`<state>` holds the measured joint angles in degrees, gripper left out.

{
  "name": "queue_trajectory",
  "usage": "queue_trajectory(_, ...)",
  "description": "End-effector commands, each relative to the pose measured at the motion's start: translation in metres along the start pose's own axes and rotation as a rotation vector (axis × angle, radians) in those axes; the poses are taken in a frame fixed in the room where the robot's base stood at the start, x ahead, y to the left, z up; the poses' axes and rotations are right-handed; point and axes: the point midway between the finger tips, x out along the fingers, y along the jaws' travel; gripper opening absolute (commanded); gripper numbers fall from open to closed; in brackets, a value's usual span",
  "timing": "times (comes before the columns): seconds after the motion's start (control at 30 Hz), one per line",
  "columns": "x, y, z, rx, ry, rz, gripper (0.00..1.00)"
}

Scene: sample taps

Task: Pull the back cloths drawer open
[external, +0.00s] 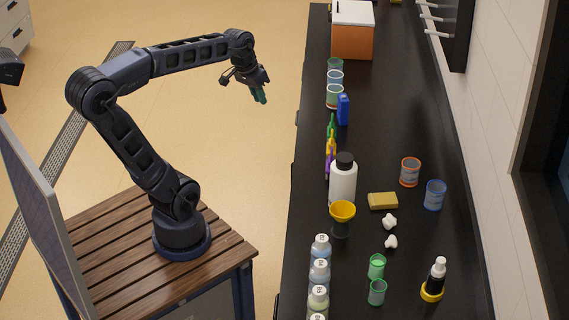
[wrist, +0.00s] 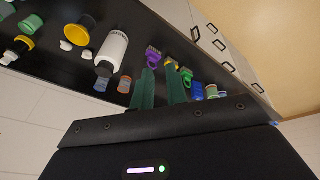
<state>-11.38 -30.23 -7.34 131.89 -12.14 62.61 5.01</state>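Pale drawer fronts with dark handles (wrist: 218,45) line the side of the black counter (external: 320,85) in the upper right of the wrist view. No label is readable, so I cannot tell which one is the back cloths drawer. All the fronts in sight look shut. In the external view the fronts are hidden below the counter's left edge, where only small dark handle bits show. My gripper (external: 259,95) hangs in the air left of the counter, over the floor, touching nothing. In the wrist view its two green fingers (wrist: 161,88) stand apart with nothing between them.
The counter carries several cups, a white bottle (external: 343,182), a yellow funnel (external: 342,211), a sponge (external: 382,201), a blue container (external: 343,109) and an orange-fronted box (external: 352,42). The tan floor (external: 235,140) between my base and the counter is clear.

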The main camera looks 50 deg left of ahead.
Motion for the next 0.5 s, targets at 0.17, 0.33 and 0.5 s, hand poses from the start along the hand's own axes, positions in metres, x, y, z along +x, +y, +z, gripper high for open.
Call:
queue_trajectory(0.17, 0.017, 0.005, -0.046, -0.049, -0.053, 0.073, 0.15)
queue_trajectory(0.33, 0.035, 0.006, -0.090, -0.095, -0.090, 0.160, 0.15)
queue_trajectory(0.5, 0.054, 0.000, -0.134, -0.146, -0.116, 0.261, 0.15)
